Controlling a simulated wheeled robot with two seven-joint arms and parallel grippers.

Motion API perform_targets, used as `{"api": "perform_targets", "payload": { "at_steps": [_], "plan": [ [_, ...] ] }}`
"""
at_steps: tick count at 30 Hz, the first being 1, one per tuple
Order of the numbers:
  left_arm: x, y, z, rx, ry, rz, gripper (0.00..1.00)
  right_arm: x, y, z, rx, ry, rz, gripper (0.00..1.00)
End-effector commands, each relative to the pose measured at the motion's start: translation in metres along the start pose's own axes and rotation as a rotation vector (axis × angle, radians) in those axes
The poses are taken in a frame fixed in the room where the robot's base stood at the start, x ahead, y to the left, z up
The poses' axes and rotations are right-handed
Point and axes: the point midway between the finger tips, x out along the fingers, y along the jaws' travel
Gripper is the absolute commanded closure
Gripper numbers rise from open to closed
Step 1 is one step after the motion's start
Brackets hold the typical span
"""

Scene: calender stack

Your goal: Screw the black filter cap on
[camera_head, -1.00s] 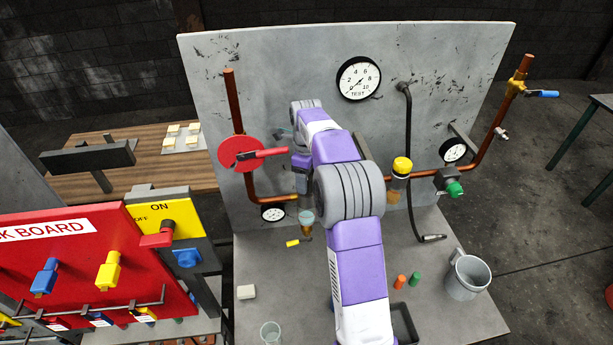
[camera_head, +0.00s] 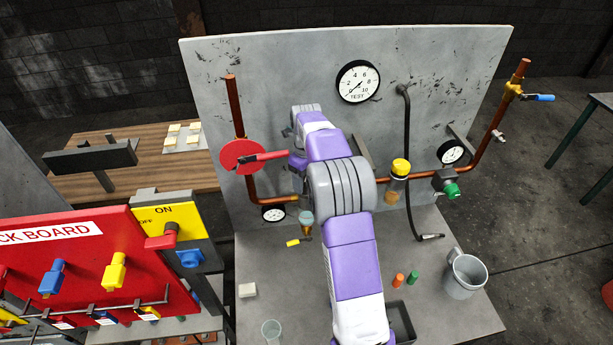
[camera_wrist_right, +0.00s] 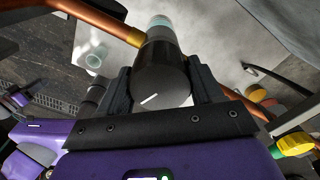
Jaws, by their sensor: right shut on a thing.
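The black filter cap (camera_wrist_right: 160,72), with a white line on its face, sits between the two dark fingers of my right gripper (camera_wrist_right: 162,90) in the right wrist view. The fingers are shut on it. Just beyond the cap is a grey collar and a pale teal bowl (camera_wrist_right: 160,22), in line with it beside the copper pipe. I cannot tell how far the cap is seated. In the head view the teal bowl (camera_head: 306,218) shows below the pipe, while my right arm hides the cap and gripper.
A red disc with a handle (camera_head: 240,156) is close left of my right arm. A yellow-topped filter (camera_head: 399,172) stands right of it. A black hose (camera_head: 411,170), a grey bucket (camera_head: 465,277) and a clear cup (camera_head: 271,331) are nearby. The red lock board (camera_head: 90,265) stands left.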

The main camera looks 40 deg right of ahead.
Motion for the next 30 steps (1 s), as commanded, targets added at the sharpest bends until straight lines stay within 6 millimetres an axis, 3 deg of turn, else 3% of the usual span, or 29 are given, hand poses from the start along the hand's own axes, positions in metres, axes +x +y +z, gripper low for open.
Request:
{"api": "perform_targets", "payload": {
  "at_steps": [11,18,26,30],
  "plan": [
    [-0.0017,0.0006,0.0000,0.000,0.000,0.000,0.57,-0.0012,-0.0005,0.0009,0.033,-0.004,-0.003,0.66],
    [-0.0022,0.0008,0.0001,0.000,0.000,0.000,0.57,-0.0013,-0.0003,0.0012,0.208,-0.005,-0.002,0.66],
    [-0.0022,0.0008,0.0001,0.000,0.000,0.000,0.57,-0.0015,-0.0005,0.0012,0.222,-0.006,-0.002,0.66],
    [-0.0022,0.0008,0.0001,0.000,0.000,0.000,0.57,-0.0017,-0.0003,0.0013,0.323,-0.005,-0.003,0.66]
  ]
}}
